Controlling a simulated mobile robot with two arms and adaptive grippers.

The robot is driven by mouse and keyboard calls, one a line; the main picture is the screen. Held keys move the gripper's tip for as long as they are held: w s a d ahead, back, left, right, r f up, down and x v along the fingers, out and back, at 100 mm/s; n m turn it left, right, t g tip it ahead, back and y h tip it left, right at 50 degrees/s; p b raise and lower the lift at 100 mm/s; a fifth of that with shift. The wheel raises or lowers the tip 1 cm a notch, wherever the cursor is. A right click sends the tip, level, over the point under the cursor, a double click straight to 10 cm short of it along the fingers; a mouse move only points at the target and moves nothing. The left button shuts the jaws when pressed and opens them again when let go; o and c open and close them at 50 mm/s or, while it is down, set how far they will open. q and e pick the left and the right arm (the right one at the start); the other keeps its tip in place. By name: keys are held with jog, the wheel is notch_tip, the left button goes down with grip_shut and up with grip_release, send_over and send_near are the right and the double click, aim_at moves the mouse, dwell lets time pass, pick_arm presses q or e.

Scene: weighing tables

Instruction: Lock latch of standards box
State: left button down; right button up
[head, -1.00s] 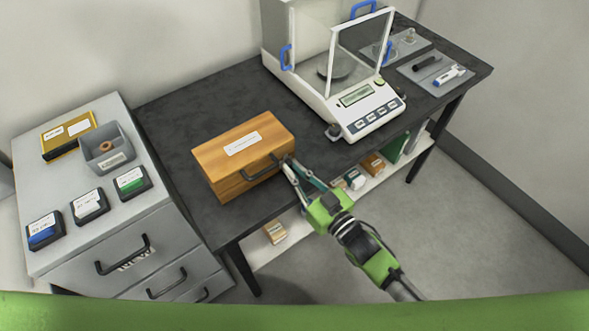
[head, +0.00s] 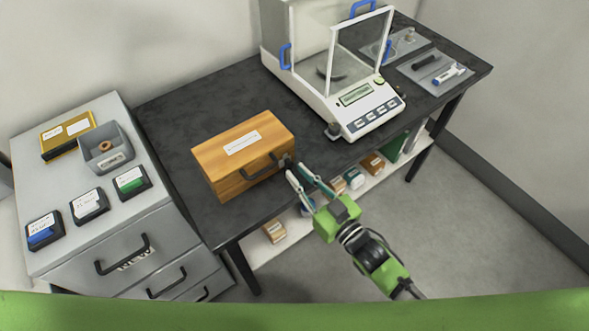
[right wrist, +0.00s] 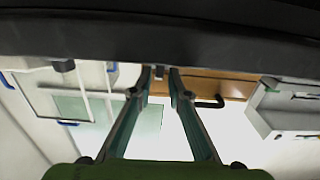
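The wooden standards box (head: 215,160) stands on the dark table with its lid down. It has a white label on top and a black handle (head: 259,165) on its front. A small dark latch (head: 286,161) shows at the front's right end; its exact position is too small to tell. My right gripper (head: 298,172) is just in front of that end, apart from the box, its fingers apart and empty. In the right wrist view the gripper (right wrist: 160,72) has a gap between its fingertips, with the box (right wrist: 235,90) beyond. My left gripper is not in view.
A balance (head: 352,112) with a glass shield stands right of the box. A grey drawer cabinet (head: 165,228) at left carries a grey bin (head: 122,150) and several small cases. A shelf with small boxes lies under the table's front edge.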

jog(key=v, duration=0.9)
jog(key=shift+s+d, duration=0.15)
jog(key=shift+s, duration=0.05)
jog(key=shift+f, duration=0.1)
jog(key=s+d+f+m+g+h, duration=0.1)
jog(key=s+d+f+g+h, duration=0.2)
jog(key=f, duration=0.8)
jog(key=s+d+f+m+g+h, duration=0.1)
jog(key=s+d+f+h, duration=0.1)
jog(key=d+f, duration=0.6)
jog(key=s+d+f+m+g+h, duration=0.1)
jog(key=s+d+f+g+h, duration=0.15)
jog(key=f, duration=1.05)
jog(key=s+d+f+g+h, duration=0.1)
jog(key=s+f+g, duration=0.1)
jog(key=s+f, duration=0.3)
jog(key=s+d+f+m+g+h, duration=0.1)
jog(key=s+f, duration=0.3)
jog(key=s, duration=0.9)
jog(key=s+f+m+g+h, duration=0.1)
jog(key=s+f+g, duration=0.3)
jog(key=s, duration=0.5)
jog(key=shift+d+f, duration=0.4)
jog(key=shift+f, duration=0.4)
